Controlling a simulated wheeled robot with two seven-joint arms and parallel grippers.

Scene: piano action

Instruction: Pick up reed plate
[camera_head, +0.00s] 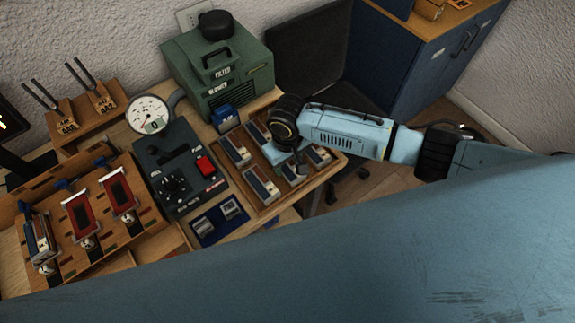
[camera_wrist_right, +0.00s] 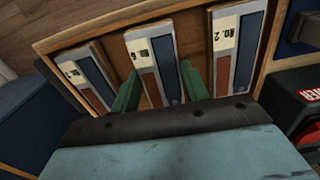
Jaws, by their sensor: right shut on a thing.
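Several reed plates, each with a pale label end and blue and reddish-brown strips, lie in a wooden tray (camera_head: 283,200) on the bench. One reed plate (camera_head: 262,186) lies at the tray's front left. My right gripper (camera_head: 290,165) reaches down into the tray from the right. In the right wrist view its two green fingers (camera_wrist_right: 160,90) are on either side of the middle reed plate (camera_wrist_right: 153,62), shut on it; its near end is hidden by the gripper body. It looks low in the tray; I cannot tell whether it is lifted. My left gripper is out of view.
In the right wrist view, a reed plate labelled No. 2 (camera_wrist_right: 236,50) and another plate (camera_wrist_right: 85,75) flank the held one. A dark control box (camera_head: 180,170) with a red switch and gauge stands left of the tray. A green blower (camera_head: 220,70) stands behind. A wooden rack (camera_head: 95,220) is farther left.

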